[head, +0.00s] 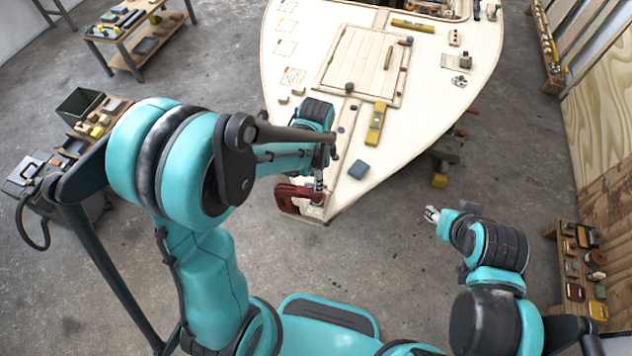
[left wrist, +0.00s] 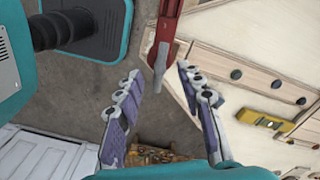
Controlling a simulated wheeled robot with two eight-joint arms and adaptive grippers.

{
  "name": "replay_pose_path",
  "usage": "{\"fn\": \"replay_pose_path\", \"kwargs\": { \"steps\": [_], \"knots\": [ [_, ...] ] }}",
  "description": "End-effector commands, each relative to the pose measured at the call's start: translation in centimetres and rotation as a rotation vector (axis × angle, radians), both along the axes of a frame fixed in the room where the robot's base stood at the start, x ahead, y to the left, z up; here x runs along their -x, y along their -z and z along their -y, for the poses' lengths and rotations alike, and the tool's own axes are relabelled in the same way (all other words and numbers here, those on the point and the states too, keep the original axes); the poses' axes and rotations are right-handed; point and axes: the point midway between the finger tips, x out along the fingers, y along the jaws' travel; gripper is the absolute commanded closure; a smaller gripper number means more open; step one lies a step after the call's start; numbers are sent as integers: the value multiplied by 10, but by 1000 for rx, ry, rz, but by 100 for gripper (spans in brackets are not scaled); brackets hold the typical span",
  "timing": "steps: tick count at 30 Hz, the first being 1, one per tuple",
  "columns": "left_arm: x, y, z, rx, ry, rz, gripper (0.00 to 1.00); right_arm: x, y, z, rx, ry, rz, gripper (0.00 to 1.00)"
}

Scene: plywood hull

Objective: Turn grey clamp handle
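A red clamp (head: 292,196) sits at the near tip of the white hull (head: 440,95). In the left wrist view the clamp (left wrist: 168,22) comes in from the top, and its grey handle (left wrist: 160,60) points down between my fingertips. My left gripper (left wrist: 159,71) is open, with one purple-padded finger on each side of the handle's end; I see no contact. In the head view my left gripper (head: 318,186) is beside the clamp, partly hidden by my arm. My right gripper (head: 431,214) is over bare floor right of the hull, too small to judge.
A yellow level (left wrist: 262,120) also shows in the left wrist view. A wooden shelf (head: 563,245) stands at the far right. The floor between hull and shelf is largely clear.

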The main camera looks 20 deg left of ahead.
Motion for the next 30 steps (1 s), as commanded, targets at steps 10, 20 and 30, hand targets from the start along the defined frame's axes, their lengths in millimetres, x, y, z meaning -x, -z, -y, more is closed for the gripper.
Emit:
{"fn": "replay_pose_path", "kwargs": {
  "steps": [10, 20, 30],
  "knots": [
    [0, 22, 0, 0, -1, 0, 62, 0, 6, 0, 0, 0, 0, 60],
    [0, 22, 0, 0, -2, 0, 100, 0, 6, 0, 0, 0, 0, 60],
    [0, 22, 0, 0, -22, -1, 100, 0, 7, 0, 0, 0, 0, 60]
  ]
}}
